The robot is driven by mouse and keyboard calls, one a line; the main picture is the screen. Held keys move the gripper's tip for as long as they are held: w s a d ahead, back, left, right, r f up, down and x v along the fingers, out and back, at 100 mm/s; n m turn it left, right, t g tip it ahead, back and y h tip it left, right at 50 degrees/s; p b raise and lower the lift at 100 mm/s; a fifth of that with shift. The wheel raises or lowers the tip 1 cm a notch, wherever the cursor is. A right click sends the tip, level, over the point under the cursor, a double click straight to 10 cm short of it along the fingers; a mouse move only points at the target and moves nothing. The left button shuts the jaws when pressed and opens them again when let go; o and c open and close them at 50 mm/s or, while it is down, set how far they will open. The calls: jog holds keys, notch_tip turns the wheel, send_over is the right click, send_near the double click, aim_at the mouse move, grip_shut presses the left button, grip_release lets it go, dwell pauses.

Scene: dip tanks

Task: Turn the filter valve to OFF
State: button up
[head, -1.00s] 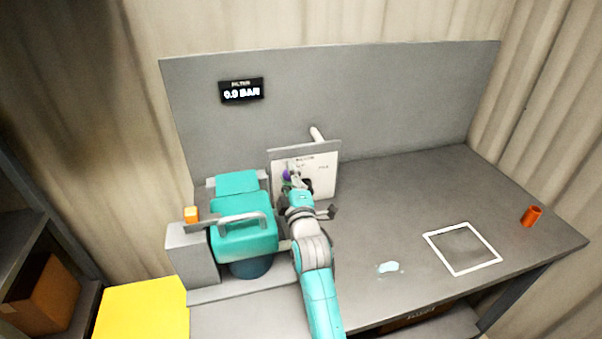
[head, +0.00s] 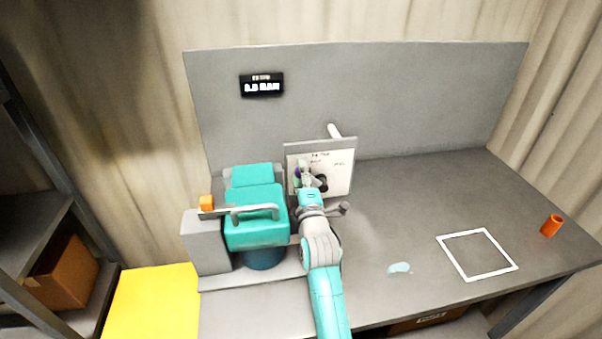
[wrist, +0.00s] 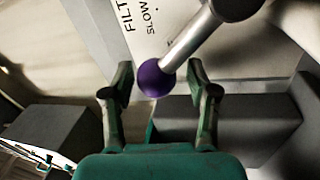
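The filter valve is on a white panel (head: 339,180) at the back of the bench, left of centre. Its metal lever ends in a purple ball knob (head: 299,171). In the wrist view, the lever (wrist: 193,43) slants from upper right down to the purple knob (wrist: 155,79). The letters "FILT" and "SLOW" show beside it; no OFF mark is readable. My gripper (wrist: 160,84) is open, its two fingers on either side of the knob, with a gap visible on both sides. In the head view my gripper (head: 306,183) hides part of the valve.
A turquoise machine with a grey handle (head: 256,213) stands close left of my arm. A dark display (head: 262,85) on the back wall has blurred text. A white square outline (head: 508,270), an orange cup (head: 551,225) and a pale puddle (head: 399,268) are at right, with clear bench between.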

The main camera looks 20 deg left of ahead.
jog(key=shift+s+d, duration=0.1)
jog(key=v, duration=1.1)
jog(key=shift+s+d, duration=0.25)
dwell(0.4)
